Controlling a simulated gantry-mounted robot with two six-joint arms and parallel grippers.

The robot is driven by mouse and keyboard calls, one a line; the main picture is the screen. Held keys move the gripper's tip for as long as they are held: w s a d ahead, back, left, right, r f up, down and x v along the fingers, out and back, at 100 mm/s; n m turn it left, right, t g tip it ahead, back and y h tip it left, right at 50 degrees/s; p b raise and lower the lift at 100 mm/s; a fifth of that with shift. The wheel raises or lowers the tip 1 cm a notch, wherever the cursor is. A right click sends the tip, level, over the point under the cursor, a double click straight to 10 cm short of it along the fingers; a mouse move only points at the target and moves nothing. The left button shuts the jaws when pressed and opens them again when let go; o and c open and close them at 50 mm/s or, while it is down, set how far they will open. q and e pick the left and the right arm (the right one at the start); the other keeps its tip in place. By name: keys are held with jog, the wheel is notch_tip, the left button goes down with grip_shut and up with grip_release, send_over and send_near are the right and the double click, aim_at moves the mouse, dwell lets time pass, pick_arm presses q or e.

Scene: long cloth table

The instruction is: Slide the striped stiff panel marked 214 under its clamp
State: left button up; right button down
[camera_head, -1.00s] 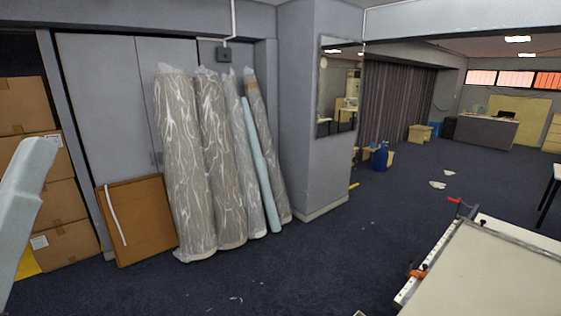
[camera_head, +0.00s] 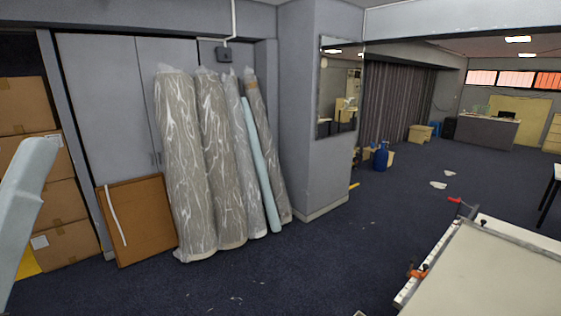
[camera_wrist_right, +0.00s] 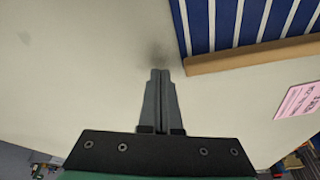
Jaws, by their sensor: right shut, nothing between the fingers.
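In the right wrist view, a blue panel with white stripes (camera_wrist_right: 240,22) lies at the top right, with a brown strip (camera_wrist_right: 250,54) along its near edge. Only part of it shows, and no number can be read on it. My right gripper (camera_wrist_right: 160,74) is shut and empty, over the pale table top (camera_wrist_right: 70,60), just left of the panel's near corner and apart from it in the picture. An orange and red clamp-like part (camera_head: 418,271) sits on the table's left edge in the head view; whether it is the panel's clamp I cannot tell. My left gripper is out of view.
A pink printed label (camera_wrist_right: 298,101) lies on the table at the right of the wrist view. In the head view the table (camera_head: 490,275) fills the lower right corner. Wrapped rolls (camera_head: 183,165) and cardboard boxes (camera_head: 62,205) stand along the far left wall. The carpet between is mostly open.

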jog(key=shift+f+b, duration=0.4)
jog(key=shift+f, duration=0.1)
jog(key=shift+r+p, duration=0.3)
jog(key=shift+w+a, duration=0.45)
jog(key=shift+w, duration=0.35)
jog(key=shift+w+a, duration=0.45)
jog(key=shift+w, duration=0.35)
dwell(0.5)
jog(key=r+p, duration=0.2)
jog(key=p, duration=0.1)
jog(key=s+r+p, duration=0.1)
jog(key=r+p, duration=0.1)
jog(key=p, duration=0.1)
jog(key=d+r+p, duration=0.1)
jog(key=r+p, duration=0.1)
jog(key=p, duration=0.2)
jog(key=shift+s, duration=0.4)
dwell(0.4)
